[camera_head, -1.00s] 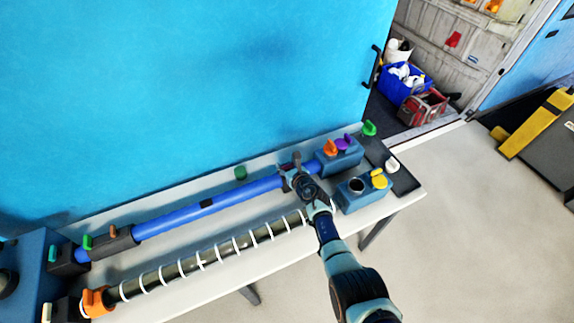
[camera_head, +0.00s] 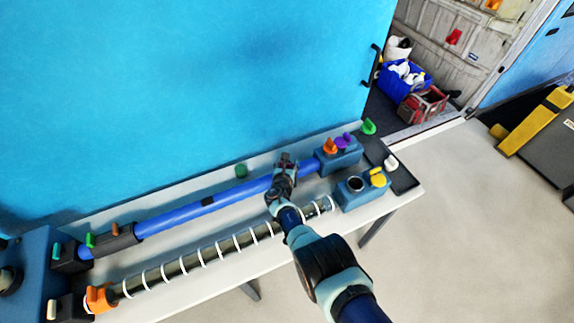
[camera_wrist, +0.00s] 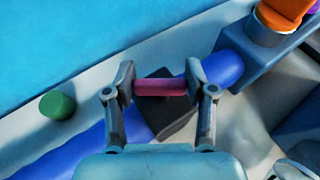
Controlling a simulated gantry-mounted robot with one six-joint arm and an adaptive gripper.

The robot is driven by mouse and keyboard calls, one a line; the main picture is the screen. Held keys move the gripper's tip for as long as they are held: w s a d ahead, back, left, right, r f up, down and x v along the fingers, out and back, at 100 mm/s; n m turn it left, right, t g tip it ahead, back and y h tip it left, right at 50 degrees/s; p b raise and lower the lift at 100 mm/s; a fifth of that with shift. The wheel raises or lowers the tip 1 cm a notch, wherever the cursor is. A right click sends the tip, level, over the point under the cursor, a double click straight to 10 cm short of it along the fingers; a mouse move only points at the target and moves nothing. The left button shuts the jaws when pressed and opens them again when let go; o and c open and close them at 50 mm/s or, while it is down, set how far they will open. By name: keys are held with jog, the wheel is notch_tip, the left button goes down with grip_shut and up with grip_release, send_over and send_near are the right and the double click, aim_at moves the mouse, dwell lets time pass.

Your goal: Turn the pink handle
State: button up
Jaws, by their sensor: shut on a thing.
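The pink handle (camera_wrist: 162,88) is a short bar lying crosswise between my two fingers in the wrist view. It sits over a dark square block (camera_wrist: 172,122) on the blue pipe (camera_head: 180,216). My gripper (camera_wrist: 160,80) is shut on the handle, one finger at each end. In the head view my gripper (camera_head: 287,160) is over the right part of the blue pipe, and it hides the pink handle there.
A blue box with orange (camera_head: 329,146) and purple (camera_head: 343,141) knobs stands just right of my gripper. A green knob (camera_head: 241,171) is behind the pipe. A white-ringed dark pipe (camera_head: 200,257) lies in front. A dark tray (camera_head: 404,182) is at the right.

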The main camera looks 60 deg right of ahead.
jog(key=m+g+b, duration=0.1)
jog(key=g+b, duration=0.1)
jog(key=b, duration=0.1)
jog(key=f+m+g+h+b, duration=0.1)
jog(key=m+g+b, duration=0.1)
jog(key=b, duration=0.2)
jog(key=shift+w+m, duration=0.15)
jog(key=shift+m, duration=0.15)
jog(key=m+g+b, duration=0.2)
jog(key=g+b, duration=0.1)
jog(key=b, duration=0.4)
jog(key=shift+b, duration=0.3)
jog(key=m+g+b, duration=0.1)
jog(key=b, duration=0.5)
jog(key=shift+m+y, duration=0.3)
jog(key=shift+m, duration=0.1)
jog(key=g+b, duration=0.1)
jog(key=b, duration=0.3)
jog(key=shift+m, duration=0.3)
jog(key=b, duration=0.3)
jog(key=shift+r+g, duration=0.25)
jog(key=shift+g, duration=0.15)
jog(key=shift+r+m+y+b, duration=0.3)
jog(key=shift+y+b, duration=0.1)
jog(key=shift+b, duration=0.25)
jog(key=o, duration=1.2)
jog(key=shift+s, duration=0.2)
jog(key=shift+c, duration=0.2)
